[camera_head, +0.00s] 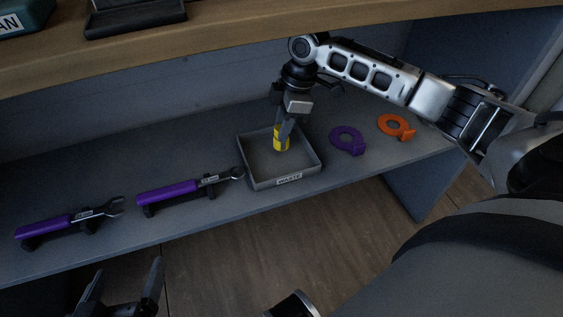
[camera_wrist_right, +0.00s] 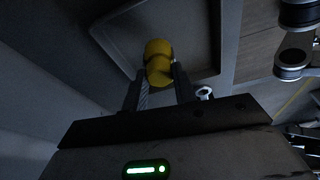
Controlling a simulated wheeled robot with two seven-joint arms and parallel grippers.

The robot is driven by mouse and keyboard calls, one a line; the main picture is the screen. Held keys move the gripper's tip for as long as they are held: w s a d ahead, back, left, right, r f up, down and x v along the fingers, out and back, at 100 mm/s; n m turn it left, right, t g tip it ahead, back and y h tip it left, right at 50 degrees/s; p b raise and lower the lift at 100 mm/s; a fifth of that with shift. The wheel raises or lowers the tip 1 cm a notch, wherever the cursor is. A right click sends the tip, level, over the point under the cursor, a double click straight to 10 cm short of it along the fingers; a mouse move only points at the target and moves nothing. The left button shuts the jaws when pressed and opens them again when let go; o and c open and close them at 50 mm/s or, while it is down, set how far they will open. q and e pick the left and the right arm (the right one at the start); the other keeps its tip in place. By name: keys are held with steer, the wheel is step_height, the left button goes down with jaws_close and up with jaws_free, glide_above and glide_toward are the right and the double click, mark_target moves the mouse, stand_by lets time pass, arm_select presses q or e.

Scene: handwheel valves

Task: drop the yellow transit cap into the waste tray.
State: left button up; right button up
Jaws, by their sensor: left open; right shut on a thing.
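The yellow transit cap (camera_head: 281,143) is held between the fingers of my right gripper (camera_head: 284,130). It also shows in the right wrist view (camera_wrist_right: 158,62), at the tips of the two fingers (camera_wrist_right: 160,85). The grey waste tray (camera_head: 286,181), labelled WASTE, stands on the shelf, and the cap is over its inside. Whether the cap touches the tray floor I cannot tell. The tray's rim also shows in the wrist view (camera_wrist_right: 112,50). My left gripper (camera_head: 122,290) is open and empty at the bottom left of the head view, in front of the shelf.
Two purple-handled wrenches (camera_head: 175,193) (camera_head: 60,224) rest on holders left of the tray. A wooden upper shelf (camera_head: 200,46) overhangs the back.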

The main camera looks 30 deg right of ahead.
steer(key=o, duration=1.1)
steer(key=shift+f, duration=0.1)
